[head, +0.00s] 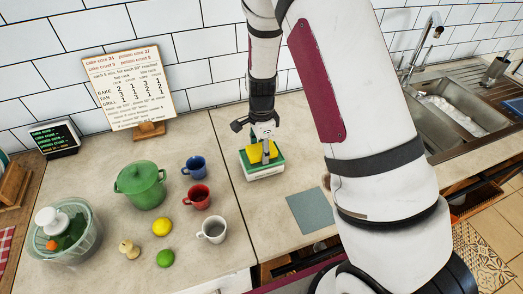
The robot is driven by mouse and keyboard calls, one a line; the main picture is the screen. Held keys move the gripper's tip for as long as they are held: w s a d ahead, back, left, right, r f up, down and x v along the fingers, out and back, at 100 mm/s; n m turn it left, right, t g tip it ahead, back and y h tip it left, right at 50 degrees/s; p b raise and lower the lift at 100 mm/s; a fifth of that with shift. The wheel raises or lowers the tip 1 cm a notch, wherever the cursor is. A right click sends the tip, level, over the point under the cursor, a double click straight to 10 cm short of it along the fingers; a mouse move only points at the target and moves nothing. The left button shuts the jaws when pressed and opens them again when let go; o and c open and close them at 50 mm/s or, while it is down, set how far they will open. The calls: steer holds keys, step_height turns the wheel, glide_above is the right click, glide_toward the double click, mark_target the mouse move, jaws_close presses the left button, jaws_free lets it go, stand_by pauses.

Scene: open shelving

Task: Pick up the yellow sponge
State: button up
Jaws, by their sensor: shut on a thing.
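The yellow sponge (255,154) sits at a white and green box-like thing (264,171) on the counter, in the middle of the head view. My gripper (265,150) points down over it and is shut on the sponge. The fingers hide part of the sponge. I cannot tell whether the sponge still touches the green surface under it.
Left of the gripper are blue (195,167), red (200,196) and white (213,230) mugs, a green pot (141,186), a lemon (161,227), a lime (165,258) and a clear bowl (88,243). A grey-blue mat (310,210) lies to the right, before the sink (452,115).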

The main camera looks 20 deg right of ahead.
mark_target(261, 148)
steer(key=shift+r, duration=0.7)
step_height(261, 148, up, 2)
steer(key=shift+w+r+b, duration=0.1)
steer(key=shift+b, duration=0.25)
steer(key=s+d+r, duration=0.1)
steer(key=s+d, duration=0.2)
steer(key=s, duration=1.3)
steer(key=shift+r, duration=0.2)
steer(key=shift+c, duration=1)
